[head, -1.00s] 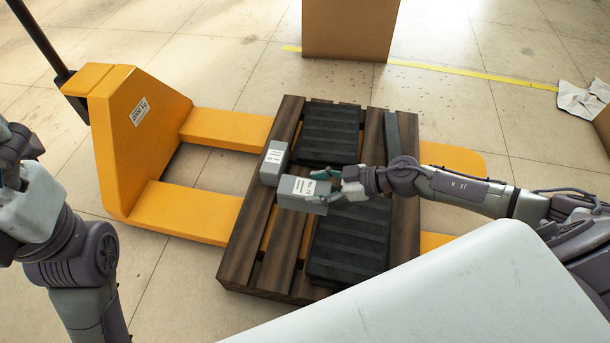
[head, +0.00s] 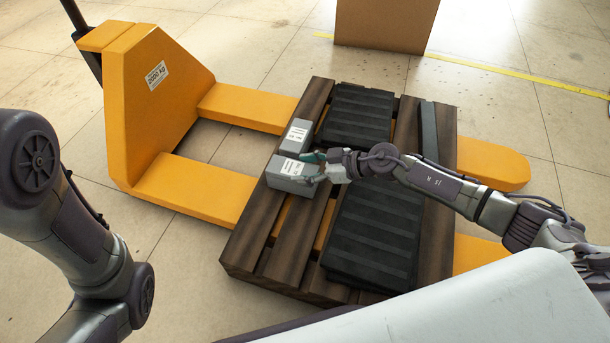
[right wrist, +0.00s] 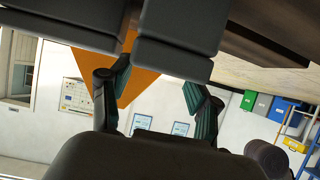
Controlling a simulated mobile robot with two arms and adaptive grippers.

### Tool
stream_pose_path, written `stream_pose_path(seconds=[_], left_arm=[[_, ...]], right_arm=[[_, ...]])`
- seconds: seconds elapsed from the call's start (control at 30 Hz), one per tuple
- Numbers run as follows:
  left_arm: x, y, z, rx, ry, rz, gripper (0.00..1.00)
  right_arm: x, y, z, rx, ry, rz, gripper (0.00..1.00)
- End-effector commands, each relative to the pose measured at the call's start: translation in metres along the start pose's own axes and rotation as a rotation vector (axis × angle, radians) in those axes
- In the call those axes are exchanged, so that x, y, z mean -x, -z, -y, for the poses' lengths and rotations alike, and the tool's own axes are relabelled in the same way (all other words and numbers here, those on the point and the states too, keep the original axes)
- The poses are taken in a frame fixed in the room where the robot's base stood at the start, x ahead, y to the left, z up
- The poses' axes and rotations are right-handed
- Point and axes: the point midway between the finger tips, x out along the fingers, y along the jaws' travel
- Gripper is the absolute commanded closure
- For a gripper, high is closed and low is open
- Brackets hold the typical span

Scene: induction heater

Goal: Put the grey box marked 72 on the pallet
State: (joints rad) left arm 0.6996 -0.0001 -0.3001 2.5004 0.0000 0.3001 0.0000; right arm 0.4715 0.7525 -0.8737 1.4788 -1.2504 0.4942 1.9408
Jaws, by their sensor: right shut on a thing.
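The grey box (head: 284,178) with a white label is held at its right end by my right gripper (head: 315,168), which is shut on it. The label's number is too small to read surely. The box is over the left boards of the wooden pallet (head: 266,233), close beside a second grey labelled box (head: 297,136). I cannot tell whether its underside touches the boards. In the right wrist view the held box (right wrist: 172,58) shows at the top, between the fingers. My left arm is at the left of the head view; its gripper is out of the picture.
Black ribbed slabs lie on the pallet: one at the back (head: 358,117), one at the front (head: 372,238). A dark bar (head: 429,128) lies on its right. The yellow pallet jack (head: 160,100) has its forks under the pallet. A cardboard box (head: 385,22) stands behind.

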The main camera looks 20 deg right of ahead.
Motion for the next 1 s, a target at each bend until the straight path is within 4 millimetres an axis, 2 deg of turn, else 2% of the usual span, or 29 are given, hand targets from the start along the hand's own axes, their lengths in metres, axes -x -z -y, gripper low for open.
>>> stream_pose_path(seconds=[0.03, 0.43, 0.47, 0.5, 0.6, 0.9, 1.0], left_arm=[[0.0058, 0.0023, -0.0013, 0.000, -0.001, -0.001, 0.13], [0.0032, 0.0015, -0.0009, 0.000, -0.001, -0.001, 0.13], [0.0034, 0.0016, -0.0010, 0.000, -0.001, -0.002, 0.13], [0.0035, 0.0017, -0.0010, 0.000, -0.001, -0.002, 0.13], [0.0035, 0.0018, -0.0011, 0.000, -0.001, -0.002, 0.13], [0.0038, 0.0019, -0.0012, 0.000, -0.001, -0.002, 0.13], [0.0008, 0.0007, -0.0005, 0.000, -0.001, -0.001, 0.13]], right_arm=[[-0.0027, -0.0036, -0.0005, 0.001, -0.001, -0.004, 1.00], [-0.0029, -0.0038, -0.0002, -0.001, 0.000, -0.004, 1.00], [-0.0030, -0.0052, 0.0003, -0.001, 0.001, -0.002, 0.35], [-0.0030, -0.0052, 0.0003, -0.001, 0.001, -0.002, 0.28], [-0.0029, -0.0053, 0.0003, 0.000, 0.001, -0.001, 0.13], [-0.0026, -0.0049, 0.0000, 0.000, 0.000, -0.001, 0.13], [0.0029, -0.0021, -0.0004, 0.000, -0.001, 0.001, 0.13]])
